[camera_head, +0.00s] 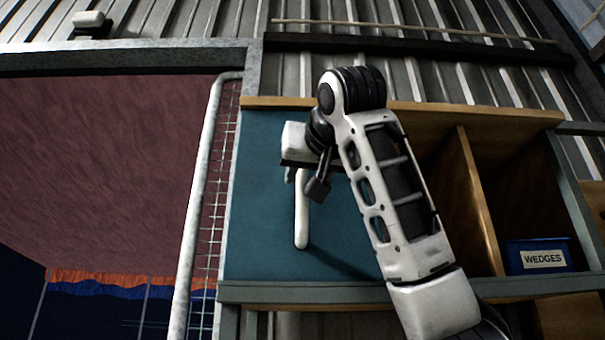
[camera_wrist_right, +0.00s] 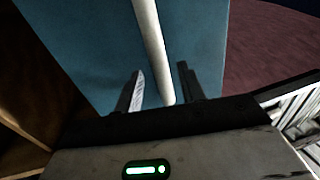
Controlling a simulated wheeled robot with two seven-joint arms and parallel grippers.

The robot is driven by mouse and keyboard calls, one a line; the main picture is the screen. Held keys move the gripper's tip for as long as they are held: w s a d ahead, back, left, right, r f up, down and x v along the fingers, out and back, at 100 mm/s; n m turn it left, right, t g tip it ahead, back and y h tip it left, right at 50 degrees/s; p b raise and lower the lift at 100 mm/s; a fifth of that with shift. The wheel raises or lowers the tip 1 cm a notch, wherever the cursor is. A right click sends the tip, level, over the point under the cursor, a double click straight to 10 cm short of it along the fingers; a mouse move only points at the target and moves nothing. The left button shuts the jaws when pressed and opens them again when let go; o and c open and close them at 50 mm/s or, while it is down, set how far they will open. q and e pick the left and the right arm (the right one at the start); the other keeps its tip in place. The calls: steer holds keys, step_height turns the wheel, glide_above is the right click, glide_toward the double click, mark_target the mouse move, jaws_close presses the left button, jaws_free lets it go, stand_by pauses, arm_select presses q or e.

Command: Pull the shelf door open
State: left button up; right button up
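The teal shelf door (camera_head: 262,215) covers the left part of the wooden shelf and looks shut; its right edge is partly hidden by my right arm. A white upright bar handle (camera_head: 301,222) is on the door. My right gripper (camera_head: 304,180) is at the upper part of the handle. In the right wrist view, the handle (camera_wrist_right: 152,42) runs between the two fingers of the right gripper (camera_wrist_right: 163,85). The fingers stand apart, with gaps visible beside the bar, so the gripper looks open around it. My left gripper is in neither view.
Open wooden compartments lie right of the door, with a divider (camera_head: 480,200) and a blue bin labelled WEDGES (camera_head: 538,257). A pale metal post with mesh (camera_head: 200,190) stands just left of the shelf. Corrugated metal wall (camera_head: 420,75) is behind.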

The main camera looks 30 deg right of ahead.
mark_target(304, 182)
steer(key=p+x, duration=0.1)
steer(key=x, duration=0.2)
steer(key=shift+w+d, duration=0.1)
steer(key=shift+w, duration=0.1)
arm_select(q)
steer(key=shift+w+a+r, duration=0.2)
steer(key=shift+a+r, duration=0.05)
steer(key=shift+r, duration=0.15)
arm_select(e)
steer(key=shift+w+d, duration=0.1)
steer(key=shift+w, duration=0.15)
